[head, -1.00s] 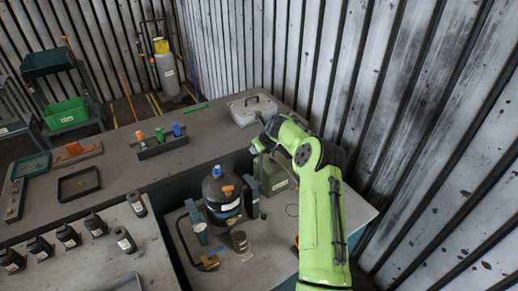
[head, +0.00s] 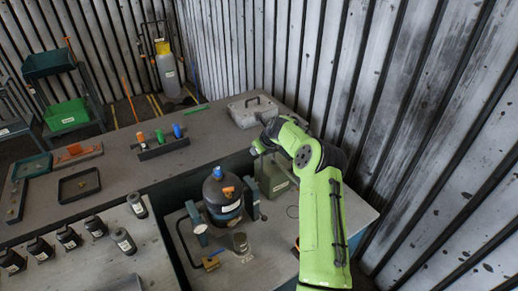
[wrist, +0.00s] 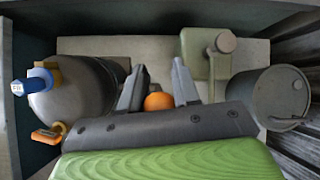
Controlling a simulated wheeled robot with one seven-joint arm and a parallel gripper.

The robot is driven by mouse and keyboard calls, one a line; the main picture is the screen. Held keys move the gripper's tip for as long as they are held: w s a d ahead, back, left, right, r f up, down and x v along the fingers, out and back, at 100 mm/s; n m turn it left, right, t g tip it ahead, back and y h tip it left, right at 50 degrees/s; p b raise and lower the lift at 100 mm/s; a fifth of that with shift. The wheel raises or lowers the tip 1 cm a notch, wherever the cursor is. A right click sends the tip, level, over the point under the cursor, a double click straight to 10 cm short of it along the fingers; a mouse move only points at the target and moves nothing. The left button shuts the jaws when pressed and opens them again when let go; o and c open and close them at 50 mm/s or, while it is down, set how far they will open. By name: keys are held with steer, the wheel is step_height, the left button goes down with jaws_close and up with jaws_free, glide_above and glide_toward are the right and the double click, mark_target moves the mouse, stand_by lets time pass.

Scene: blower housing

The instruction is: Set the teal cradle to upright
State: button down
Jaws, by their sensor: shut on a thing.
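The teal cradle shows as two side posts (head: 200,231) around a dark round bottle (head: 213,193) with a blue cap and an orange tap. The bottle looks close to upright in the head view; I cannot tell its exact tilt. In the wrist view the bottle (wrist: 85,88) is at the left, its blue cap towards the left edge. My gripper (wrist: 159,92) is to the right of the bottle, its fingers on either side of an orange knob (wrist: 159,102). In the head view my arm's end stands above the cradle's right side; the fingertips cannot be made out.
A green can (head: 275,182) stands close behind my gripper and also shows in the wrist view (wrist: 196,47). A grey drum (wrist: 266,98) is at the right there. A small cup (head: 240,243) stands before the bottle. Several black bottles (head: 68,237) line the left bench.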

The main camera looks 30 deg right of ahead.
steer(key=shift+s+a+f, duration=0.1)
steer(key=shift+s+f, duration=0.15)
steer(key=shift+f, duration=0.35)
steer(key=c, duration=1.2)
jaws_free()
steer(key=o, duration=0.4)
steer(key=shift+w, duration=0.2)
steer(key=shift+r, duration=0.15)
steer(key=shift+r, duration=0.1)
steer(key=b+v, duration=0.2)
steer(key=v, duration=1.3)
steer(key=shift+s+r, duration=0.15)
steer(key=shift+r, duration=0.1)
steer(key=shift+c, duration=0.3)
